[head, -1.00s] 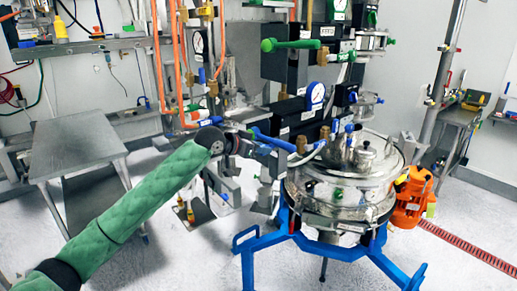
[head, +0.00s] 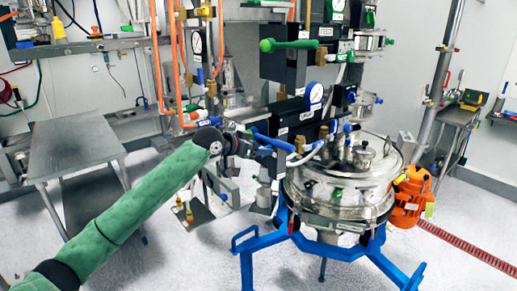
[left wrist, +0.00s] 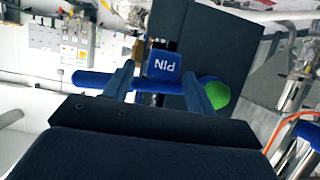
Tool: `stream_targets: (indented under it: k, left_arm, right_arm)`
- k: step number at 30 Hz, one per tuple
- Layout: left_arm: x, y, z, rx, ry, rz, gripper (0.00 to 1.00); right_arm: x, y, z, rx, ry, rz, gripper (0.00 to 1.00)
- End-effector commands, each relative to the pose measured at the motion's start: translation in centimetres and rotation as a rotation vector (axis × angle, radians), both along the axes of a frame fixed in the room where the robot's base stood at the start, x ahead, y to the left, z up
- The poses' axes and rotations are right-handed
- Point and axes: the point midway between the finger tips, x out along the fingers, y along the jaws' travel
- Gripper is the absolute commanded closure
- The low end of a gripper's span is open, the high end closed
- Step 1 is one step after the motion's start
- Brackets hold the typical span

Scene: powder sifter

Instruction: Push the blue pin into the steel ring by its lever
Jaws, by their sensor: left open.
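The blue pin (left wrist: 164,66), a block with white letters PIN, shows upside down in the left wrist view. Its blue lever bar (left wrist: 88,79) runs across the picture, with a rounded blue and green end at the right. In the head view the blue lever (head: 273,141) is beside the black boxes. My left gripper (left wrist: 157,88) is open, its two fingers apart at the lever; I cannot tell whether they touch it. It also shows in the head view (head: 266,157), partly hidden. I cannot pick out the steel ring for certain. My right gripper is not in view.
A round steel sifter (head: 340,190) stands on a blue frame (head: 262,241). An orange motor (head: 412,190) sits at its right. Black boxes, gauges and orange hoses crowd the space behind my gripper. A steel table (head: 75,146) is at the left. Floor in front is clear.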

Motion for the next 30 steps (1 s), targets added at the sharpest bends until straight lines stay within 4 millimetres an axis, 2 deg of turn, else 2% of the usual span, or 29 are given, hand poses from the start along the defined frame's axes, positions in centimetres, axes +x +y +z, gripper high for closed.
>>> stream_targets:
  k: [3,13,21,30]
  left_arm:
    - [0.0,0.1,0.0,0.0,0.0,0.0,0.44]
    - [-1.5,2.1,0.9,0.0,-0.002,0.001,0.44]
    - [-3.1,4.4,2.0,0.0,-0.002,0.001,0.44]
    - [-4.1,5.8,2.9,-0.001,-0.001,0.0,0.44]
  right_arm:
    - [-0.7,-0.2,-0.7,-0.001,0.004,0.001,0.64]
    - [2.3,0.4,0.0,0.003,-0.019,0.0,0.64]
    - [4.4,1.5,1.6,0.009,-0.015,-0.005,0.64]
    - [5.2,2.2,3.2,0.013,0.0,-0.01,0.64]
